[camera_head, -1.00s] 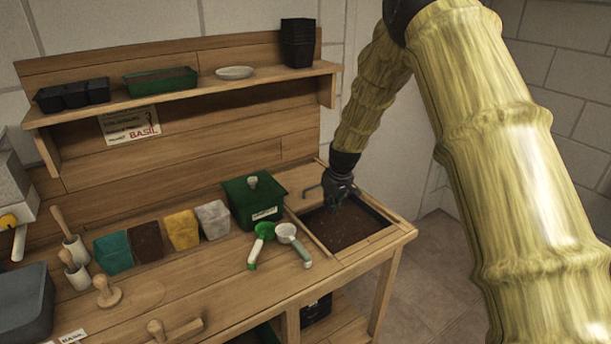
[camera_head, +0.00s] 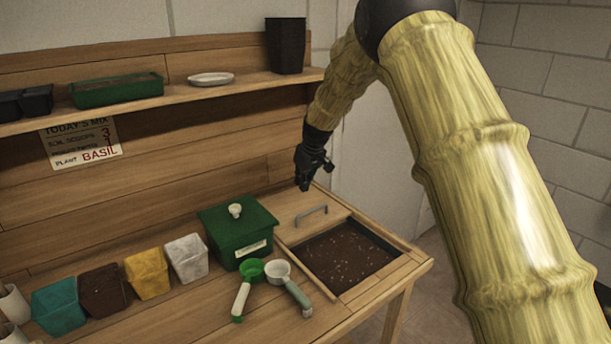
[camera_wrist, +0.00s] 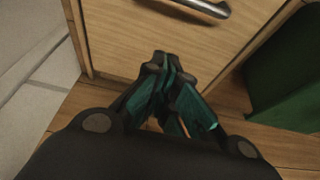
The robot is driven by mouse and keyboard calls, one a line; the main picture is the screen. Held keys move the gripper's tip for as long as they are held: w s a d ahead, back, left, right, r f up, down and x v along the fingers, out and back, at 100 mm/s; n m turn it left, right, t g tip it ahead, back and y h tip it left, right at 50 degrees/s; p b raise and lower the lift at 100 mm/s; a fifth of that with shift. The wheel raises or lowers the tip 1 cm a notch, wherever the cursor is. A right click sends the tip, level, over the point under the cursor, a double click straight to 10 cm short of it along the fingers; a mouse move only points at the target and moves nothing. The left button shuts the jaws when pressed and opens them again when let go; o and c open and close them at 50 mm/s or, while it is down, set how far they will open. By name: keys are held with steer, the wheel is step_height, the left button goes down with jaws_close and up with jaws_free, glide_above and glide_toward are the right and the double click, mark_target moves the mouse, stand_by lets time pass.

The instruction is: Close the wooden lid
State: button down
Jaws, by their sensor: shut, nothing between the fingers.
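The wooden lid (camera_head: 325,204) lies flat at the back of the soil bin, with a grey metal handle (camera_head: 312,214) near its front edge. The dark soil (camera_head: 345,258) in front of it is uncovered. My gripper (camera_head: 304,187) points down at the lid's back end, behind the handle, its fingers together and empty. In the wrist view, my gripper (camera_wrist: 168,75) overlaps the lid's near edge in the picture. The lid (camera_wrist: 150,30) and handle (camera_wrist: 205,8) show beyond the fingers. I cannot tell whether the fingers touch the lid.
A green lidded box (camera_head: 238,236) stands left of the lid. A green scoop (camera_head: 246,285) and a white scoop (camera_head: 287,285) lie in front of it. Several coloured pots line the bench to the left. The back wall and shelf (camera_head: 150,103) rise behind.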

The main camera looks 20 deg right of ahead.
glide_above(300, 210)
step_height(300, 210, down, 5)
steer(key=shift+w+d+r+p, duration=0.1)
steer(key=shift+r+p, duration=0.1)
steer(key=shift+p, duration=0.2)
steer(key=s, duration=0.2)
steer(key=s+d, duration=0.1)
steer(key=shift+f+p, duration=0.25)
steer(key=shift+p, duration=0.15)
steer(key=shift+s+d+f, duration=0.15)
steer(key=shift+s+f, duration=0.05)
steer(key=shift+s, duration=0.15)
